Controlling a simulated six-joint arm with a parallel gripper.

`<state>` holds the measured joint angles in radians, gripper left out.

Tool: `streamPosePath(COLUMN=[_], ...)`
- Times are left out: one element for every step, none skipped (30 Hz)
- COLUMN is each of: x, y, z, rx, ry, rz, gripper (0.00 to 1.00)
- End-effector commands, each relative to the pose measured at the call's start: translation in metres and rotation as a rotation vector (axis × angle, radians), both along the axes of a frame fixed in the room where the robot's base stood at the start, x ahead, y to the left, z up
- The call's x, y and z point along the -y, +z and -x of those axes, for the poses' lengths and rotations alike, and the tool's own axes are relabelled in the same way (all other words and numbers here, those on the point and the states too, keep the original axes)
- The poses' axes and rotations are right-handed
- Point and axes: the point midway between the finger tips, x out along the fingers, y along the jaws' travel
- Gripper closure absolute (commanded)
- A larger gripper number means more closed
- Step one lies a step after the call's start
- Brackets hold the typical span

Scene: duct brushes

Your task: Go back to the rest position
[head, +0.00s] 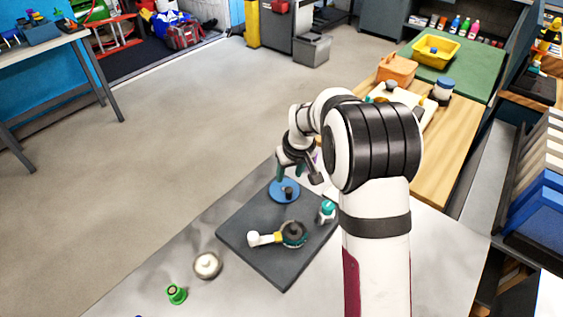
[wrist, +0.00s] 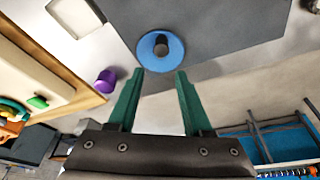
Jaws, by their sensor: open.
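My gripper (head: 292,174) is above the far end of the dark mat, pointing down. In the wrist view its two green fingers (wrist: 159,74) are apart with nothing between them. A blue disc (head: 277,197) with a dark upright peg (head: 288,194) sits on the mat, just below the gripper. The blue disc also shows in the wrist view (wrist: 146,45), just beyond the fingertips and apart from them. A dark round brush (head: 293,234) with a yellow band and a white-ended handle (head: 254,239) lies on the mat.
The dark mat (head: 262,262) lies on a pale table. A teal-and-white piece (head: 327,209) is at its right edge. A round pale dish (head: 207,264) and a green piece (head: 176,294) are at front left. A purple cup (wrist: 105,80) stands beside the mat. A wooden board (head: 455,150) is behind.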

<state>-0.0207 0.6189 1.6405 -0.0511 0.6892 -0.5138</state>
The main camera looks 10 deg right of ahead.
Motion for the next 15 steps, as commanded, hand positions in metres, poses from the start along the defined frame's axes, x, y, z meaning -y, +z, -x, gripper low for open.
streamPosePath(x=[0.0, 0.0, 0.0, 0.0, 0.0, 0.001, 0.001, 0.001, 0.001, 0.0, 0.0, -0.001, -0.002, -0.003, -0.004], y=[0.0, 0.0, 0.004, 0.009, 0.018, 0.035, 0.049, 0.064, 0.081, 0.091, 0.1, 0.107, 0.11, 0.112, 0.112], z=[0.0, 0.0, 0.003, 0.009, 0.018, 0.038, 0.059, 0.083, 0.12, 0.149, 0.178, 0.215, 0.242, 0.266, 0.295], rx=[0.0, 0.0, -0.003, -0.01, -0.018, -0.038, -0.059, -0.085, -0.123, -0.153, -0.181, -0.219, -0.244, -0.27, -0.299], ry=[0.0, -0.001, -0.007, -0.019, -0.039, -0.079, -0.12, -0.166, -0.234, -0.289, -0.341, -0.411, -0.46, -0.506, -0.561], rz=[0.0, 0.0, -0.003, -0.008, -0.014, -0.029, -0.044, -0.06, -0.08, -0.096, -0.109, -0.126, -0.135, -0.145, -0.155], gripper=[0.5, 0.5, 0.5, 0.5, 0.5, 0.5, 0.5, 0.5, 0.5, 0.5, 0.5, 0.5, 0.5, 0.5, 0.5])
